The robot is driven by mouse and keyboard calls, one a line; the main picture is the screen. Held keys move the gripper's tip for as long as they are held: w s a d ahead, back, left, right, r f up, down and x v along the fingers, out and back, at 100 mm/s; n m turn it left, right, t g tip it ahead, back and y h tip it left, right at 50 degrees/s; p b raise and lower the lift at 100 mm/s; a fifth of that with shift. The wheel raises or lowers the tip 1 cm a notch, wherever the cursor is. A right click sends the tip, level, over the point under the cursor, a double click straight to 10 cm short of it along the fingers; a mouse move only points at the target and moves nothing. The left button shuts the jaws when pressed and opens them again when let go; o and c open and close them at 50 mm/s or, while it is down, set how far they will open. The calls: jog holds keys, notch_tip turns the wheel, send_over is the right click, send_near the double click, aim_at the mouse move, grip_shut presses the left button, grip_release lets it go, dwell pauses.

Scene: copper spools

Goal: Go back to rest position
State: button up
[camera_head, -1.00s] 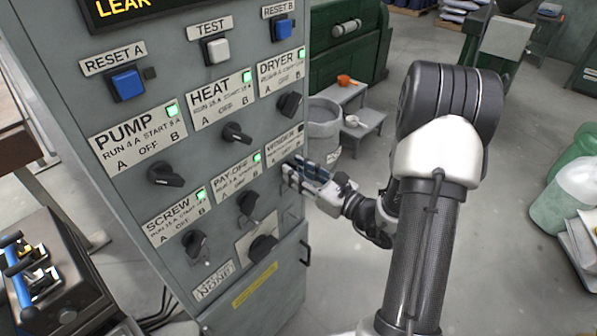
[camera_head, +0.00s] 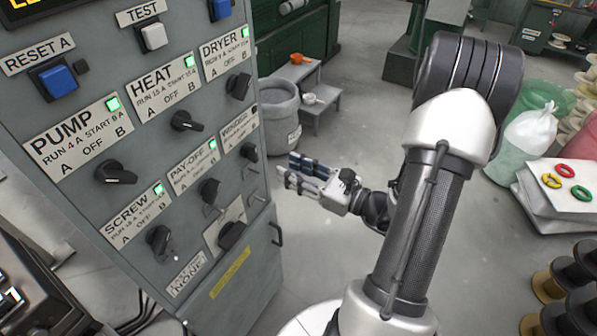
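My gripper (camera_head: 292,173) is in the middle of the view, at the end of my bent arm. It points left toward the grey control panel (camera_head: 150,240) and is apart from it, with floor showing between. Its fingers look parted, but they are small and seen from the side, so I cannot tell how far. I see nothing held. The WINDER knob (camera_head: 249,151) is the panel knob nearest to my gripper and is in full view. A green lamp (camera_head: 254,108) is lit above it.
A grey bin (camera_head: 272,115) and a small step stand (camera_head: 318,100) with an orange cup are behind my gripper. Bags (camera_head: 530,135) and a white stack with coloured rings (camera_head: 565,190) are at right. Dark spools (camera_head: 570,285) stand at lower right. Floor around the arm is clear.

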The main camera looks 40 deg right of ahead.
jog(key=shift+s+d, duration=0.2)
jog(key=shift+s, duration=0.4)
jog(key=s+a+r+n+g+y, duration=0.1)
jog(key=a+r+n+g+y, duration=0.2)
jog(key=a+n, duration=0.4)
jog(key=s+a+r+n+g+y, duration=0.1)
jog(key=a+r+n+g+y, duration=0.15)
jog(key=a+n+g, duration=0.4)
jog(key=s+a+n+g+h, duration=0.2)
jog(key=s+a+n+g, duration=0.55)
jog(key=s+a, duration=0.2)
jog(key=s+d+r+n+t+h, duration=0.3)
jog(key=d+r+n+t+h, duration=0.1)
jog(key=n+h, duration=0.5)
jog(key=shift+d+r+n+t+h, duration=0.2)
jog(key=shift+d+n+t+h, duration=0.2)
jog(key=shift+n, duration=0.6)
